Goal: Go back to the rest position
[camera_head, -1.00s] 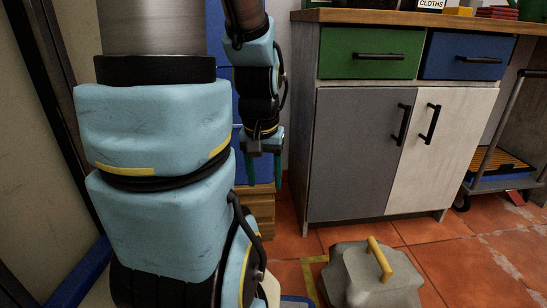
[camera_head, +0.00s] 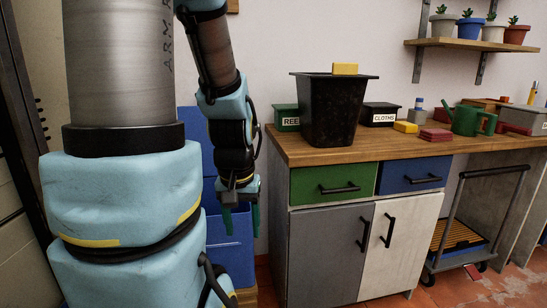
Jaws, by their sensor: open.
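My gripper (camera_head: 241,215) hangs from my blue arm, left of the cabinet, with its two dark green fingers pointing down. The fingers are apart and nothing shows between them. It is in front of the blue crates (camera_head: 232,255) and to the left of the green drawer (camera_head: 333,184), with a visible gap in the picture to the cabinet side.
A wooden counter (camera_head: 470,143) carries a black bin (camera_head: 338,110), a CLOTHS box (camera_head: 380,114), a green watering can (camera_head: 467,121) and other small items. A trolley (camera_head: 463,243) stands at the right. Potted plants sit on a wall shelf (camera_head: 475,43).

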